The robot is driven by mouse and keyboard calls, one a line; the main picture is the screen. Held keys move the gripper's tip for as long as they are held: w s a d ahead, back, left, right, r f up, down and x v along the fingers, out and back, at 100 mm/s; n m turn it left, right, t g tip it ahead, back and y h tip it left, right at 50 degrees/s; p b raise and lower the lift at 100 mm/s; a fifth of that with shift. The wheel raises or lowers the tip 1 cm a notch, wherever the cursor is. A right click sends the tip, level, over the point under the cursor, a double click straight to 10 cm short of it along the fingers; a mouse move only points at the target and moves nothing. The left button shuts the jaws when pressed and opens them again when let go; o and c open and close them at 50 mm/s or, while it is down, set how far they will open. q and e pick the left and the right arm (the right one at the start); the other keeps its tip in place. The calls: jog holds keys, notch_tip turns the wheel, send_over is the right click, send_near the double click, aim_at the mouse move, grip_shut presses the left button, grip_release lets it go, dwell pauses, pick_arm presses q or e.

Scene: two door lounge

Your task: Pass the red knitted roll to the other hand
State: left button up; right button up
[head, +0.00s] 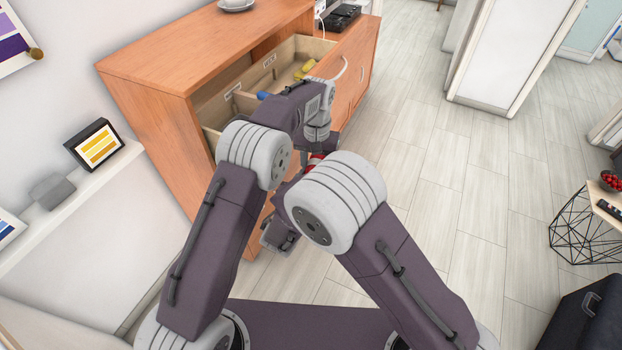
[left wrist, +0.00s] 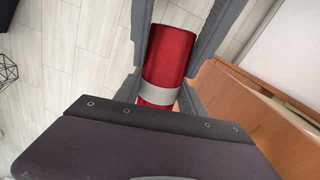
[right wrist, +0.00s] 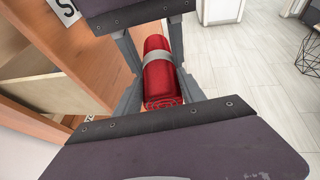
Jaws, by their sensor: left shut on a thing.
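The red knitted roll (left wrist: 171,53) is a red cylinder with a pale grey band. In the head view only a bit of red (head: 315,161) shows between my arms. My left gripper (left wrist: 173,70) is shut on it, with a finger along each side. In the right wrist view the roll (right wrist: 158,78) lies between the fingers of my right gripper (right wrist: 158,70), which is open around it. Whether the right fingers touch it is hard to tell. My arms hide most of both grippers in the head view.
A wooden cabinet (head: 180,65) stands close by, with an open drawer (head: 301,49) holding yellow and blue items. A wall shelf (head: 75,195) with a framed picture is at left. A wire side table (head: 580,226) and a black case (head: 570,325) are at right. The floor between is clear.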

aim_at(316, 162)
pick_arm(q)
jog(key=o, duration=1.5)
